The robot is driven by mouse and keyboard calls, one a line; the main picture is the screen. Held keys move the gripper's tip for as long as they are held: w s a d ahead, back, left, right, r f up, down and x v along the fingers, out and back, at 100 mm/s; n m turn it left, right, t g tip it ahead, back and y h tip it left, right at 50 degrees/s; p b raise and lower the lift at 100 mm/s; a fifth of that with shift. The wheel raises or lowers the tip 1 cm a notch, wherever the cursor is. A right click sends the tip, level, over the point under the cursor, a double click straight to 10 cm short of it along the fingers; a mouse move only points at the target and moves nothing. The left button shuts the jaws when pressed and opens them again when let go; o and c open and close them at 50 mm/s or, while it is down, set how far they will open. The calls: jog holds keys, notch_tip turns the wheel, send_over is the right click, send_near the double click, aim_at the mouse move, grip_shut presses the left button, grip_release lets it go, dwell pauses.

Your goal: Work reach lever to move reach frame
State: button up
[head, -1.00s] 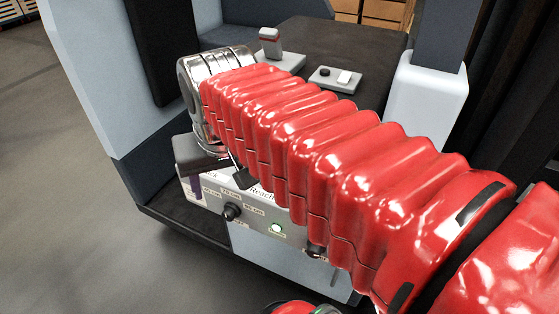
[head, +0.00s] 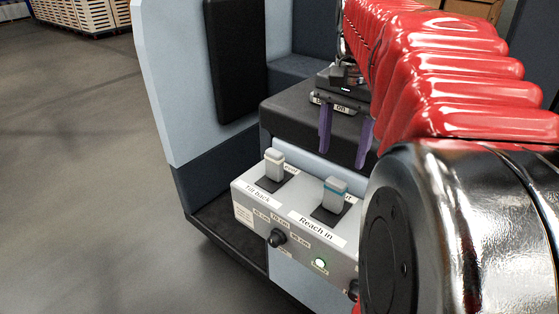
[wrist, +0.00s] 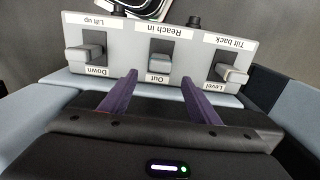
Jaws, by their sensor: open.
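In the wrist view my gripper (wrist: 159,78) points toward the reach lever, with the lever roughly centred just beyond the fingertips. I see no contact. I cannot make out the reach frame in either view.
The tilt lever (head: 274,164) stands left of the reach lever. The lift lever (wrist: 84,54) shows in the wrist view; my arm hides it in the head view.

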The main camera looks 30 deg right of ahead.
aim_at(335, 196)
jog(key=shift+f, duration=0.1)
notch_tip(335, 196, down, 14)
jog(key=shift+r, duration=0.2)
dwell(0.5)
jog(key=shift+c, duration=0.2)
grip_shut()
dwell(0.5)
